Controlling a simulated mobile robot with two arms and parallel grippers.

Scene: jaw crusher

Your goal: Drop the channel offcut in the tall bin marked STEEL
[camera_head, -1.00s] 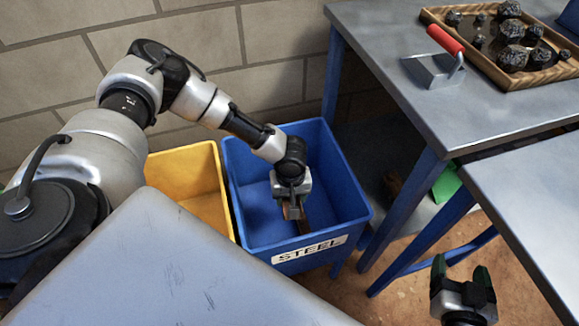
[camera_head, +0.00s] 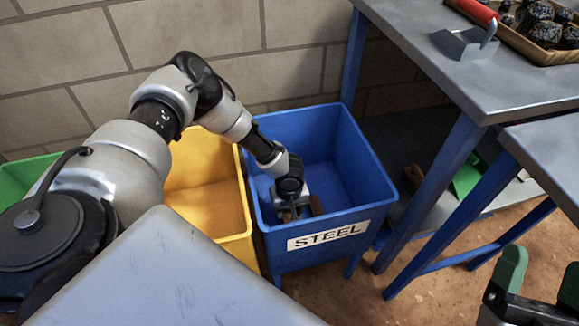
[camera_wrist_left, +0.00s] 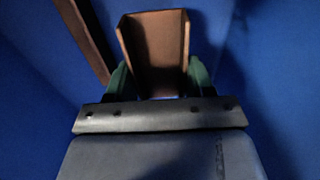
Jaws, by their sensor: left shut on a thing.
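The tall blue bin marked STEEL (camera_head: 345,238) stands below the table edge, its open top facing up. My left gripper (camera_head: 292,212) is down inside its mouth near the front wall. In the left wrist view, the green fingers of my left gripper (camera_wrist_left: 157,78) are shut on the rust-brown channel offcut (camera_wrist_left: 153,40), with blue bin walls around it. Another brown bar (camera_wrist_left: 84,38) lies to its left there, apart from the channel. My right gripper (camera_head: 540,285) shows at the lower right, its green fingers apart and nothing between them.
A yellow bin (camera_head: 205,212) stands left of the blue one, with a green bin (camera_head: 20,178) beyond. A grey table (camera_head: 430,60) at the right holds a red-handled scoop (camera_head: 466,42) and a tray of dark rocks (camera_head: 545,50). A green object (camera_head: 466,178) lies on its lower shelf.

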